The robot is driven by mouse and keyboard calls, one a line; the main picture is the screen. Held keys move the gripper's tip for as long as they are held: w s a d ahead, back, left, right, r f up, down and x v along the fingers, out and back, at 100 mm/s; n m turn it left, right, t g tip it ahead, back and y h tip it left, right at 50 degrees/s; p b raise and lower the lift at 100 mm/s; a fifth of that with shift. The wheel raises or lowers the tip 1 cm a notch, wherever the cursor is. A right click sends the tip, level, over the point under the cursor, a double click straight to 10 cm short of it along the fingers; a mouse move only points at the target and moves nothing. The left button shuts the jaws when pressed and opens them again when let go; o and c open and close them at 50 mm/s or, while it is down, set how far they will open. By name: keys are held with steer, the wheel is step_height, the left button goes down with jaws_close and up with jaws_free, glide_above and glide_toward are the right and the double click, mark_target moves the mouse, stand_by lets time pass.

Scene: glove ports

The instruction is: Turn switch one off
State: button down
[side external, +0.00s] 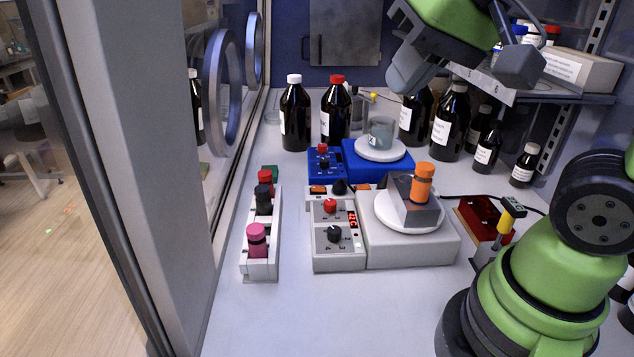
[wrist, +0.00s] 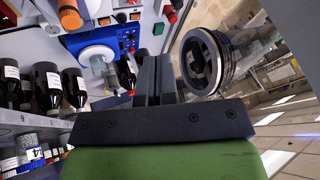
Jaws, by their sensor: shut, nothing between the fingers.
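A white hotplate (side external: 408,240) with a grey control panel (side external: 338,247) stands mid-table in the side external view. The panel has a red knob, a black knob and a red display. Two small orange rocker switches, a left one (side external: 318,190) and a right one (side external: 363,187), sit along its back edge; I cannot read labels or tell which is switch one. My gripper (wrist: 156,62) shows in the wrist view with its dark fingers together, empty. In the side external view my wrist is high at the upper right, well above the hotplate.
A grey block with an orange-capped vial (side external: 422,184) sits on the hotplate. Behind is a blue stirrer (side external: 365,165) with a beaker (side external: 381,131). A vial rack (side external: 260,262) stands left, dark bottles (side external: 295,115) behind, a red box (side external: 478,219) right. The front table is clear.

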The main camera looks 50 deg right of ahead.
steer(key=w+d+f+m+g+h, duration=0.1)
steer(key=w+d+f+m+g, duration=0.15)
steer(key=w, duration=0.75)
steer(key=m+h, duration=0.1)
steer(key=h, duration=0.1)
glide_above(315, 186)
steer(key=s+a, duration=0.2)
steer(key=s, duration=0.1)
step_height(315, 186, down, 11)
steer(key=shift+s+d+g, duration=0.1)
steer(key=shift+s+g, duration=0.1)
steer(key=shift+g, duration=0.25)
steer(key=x, duration=1.2)
steer(key=shift+s+a+f, duration=0.25)
steer(key=shift+a, duration=0.1)
steer(key=shift+x, duration=0.8)
steer(key=shift+a, duration=0.15)
